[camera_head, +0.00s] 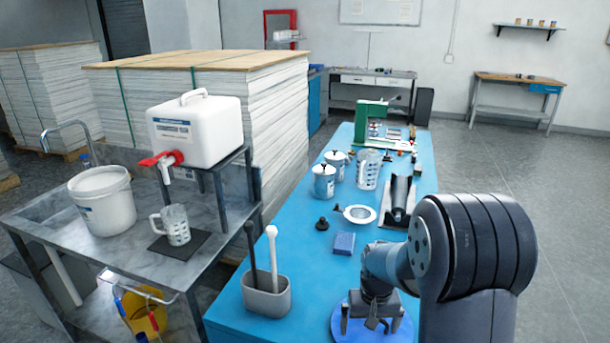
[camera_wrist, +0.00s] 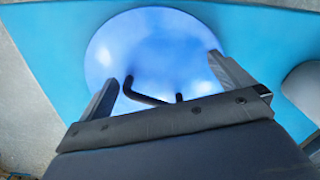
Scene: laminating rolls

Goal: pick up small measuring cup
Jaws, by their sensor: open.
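A clear measuring cup with a handle and dark markings (camera_head: 176,224) stands upright on a black mat (camera_head: 194,246) on the grey side table at left. A larger-looking clear measuring jug (camera_head: 369,169) stands on the blue bench. My gripper (camera_head: 371,327) is open over a round blue dish (camera_head: 340,325) at the bench's near end, far right of the cup. In the wrist view, my gripper's fingers (camera_wrist: 168,84) stand apart over the blue dish (camera_wrist: 150,45), with a dark bent rod (camera_wrist: 145,97) between them; I cannot tell whether they touch it. Neither cup shows there.
A white container with a red tap (camera_head: 197,130) stands on a raised shelf just behind the cup, and a white bucket (camera_head: 104,200) is left of it. A grey holder (camera_head: 266,299) with two upright tools stands between my gripper and the side table.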

